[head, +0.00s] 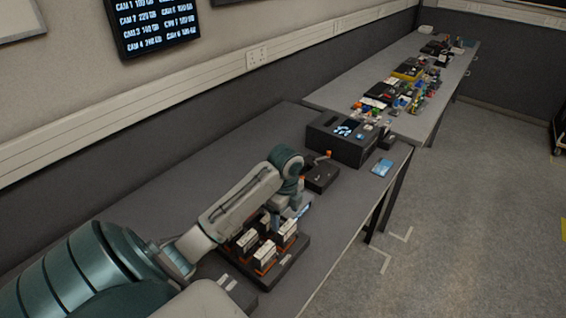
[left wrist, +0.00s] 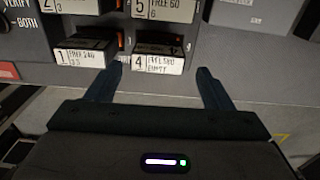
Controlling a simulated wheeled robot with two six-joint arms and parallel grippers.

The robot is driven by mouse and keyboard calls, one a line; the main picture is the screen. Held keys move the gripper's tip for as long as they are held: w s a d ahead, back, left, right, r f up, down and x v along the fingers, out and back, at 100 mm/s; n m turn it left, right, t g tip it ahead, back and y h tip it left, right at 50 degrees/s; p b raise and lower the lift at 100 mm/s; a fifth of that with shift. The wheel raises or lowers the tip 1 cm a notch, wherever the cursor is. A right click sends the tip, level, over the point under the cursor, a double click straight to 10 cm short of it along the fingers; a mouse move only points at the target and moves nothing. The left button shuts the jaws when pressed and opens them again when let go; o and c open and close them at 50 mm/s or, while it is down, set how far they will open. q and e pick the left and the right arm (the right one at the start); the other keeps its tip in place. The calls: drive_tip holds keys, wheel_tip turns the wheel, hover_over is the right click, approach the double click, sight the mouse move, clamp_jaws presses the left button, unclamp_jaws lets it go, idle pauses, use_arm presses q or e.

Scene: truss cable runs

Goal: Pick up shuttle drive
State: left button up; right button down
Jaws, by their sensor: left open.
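Several dark, box-like drives with white labels and orange parts (head: 285,230) stand in a dark tray (head: 290,262) on the near table. In the left wrist view, the drive labelled 4 (left wrist: 158,64) is ahead of my left gripper (left wrist: 153,78), roughly between its two spread fingers but beyond their tips. The drive labelled 1 (left wrist: 82,57) is just left of it. My left gripper (head: 278,212) is open and empty, low over the tray's far side. I cannot tell which drive is the shuttle drive. My right gripper is out of view.
A black box with a lit screen (head: 343,138) stands farther along the table, with a small dark unit (head: 320,176) before it. A blue card (head: 382,167) lies near the table edge. A second table (head: 440,88) holds clutter.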

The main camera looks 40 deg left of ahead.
sight(285, 227)
use_arm(q)
drive_tip(key=shift+s, duration=0.15)
drive_tip(key=b, duration=0.1)
drive_tip(key=f+b, duration=0.2)
drive_tip(key=shift+s+d, duration=0.25)
drive_tip(key=shift+d, duration=0.15)
wheel_tip(285, 227, down, 2)
drive_tip(key=shift+w+a+f+b, duration=0.15)
drive_tip(key=shift+f+b, duration=0.05)
drive_tip(key=shift+b, duration=0.85)
drive_tip(key=shift+a+f, duration=0.1)
drive_tip(key=shift+f, duration=0.3)
wheel_tip(285, 227, down, 4)
drive_tip(key=shift+w+r+p, duration=0.1)
drive_tip(key=shift+w+p, duration=0.05)
drive_tip(key=shift+p, duration=0.55)
drive_tip(key=shift+f, duration=0.55)
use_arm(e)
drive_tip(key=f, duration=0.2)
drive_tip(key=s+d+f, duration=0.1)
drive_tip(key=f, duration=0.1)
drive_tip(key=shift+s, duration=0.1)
use_arm(q)
drive_tip(key=c, duration=1)
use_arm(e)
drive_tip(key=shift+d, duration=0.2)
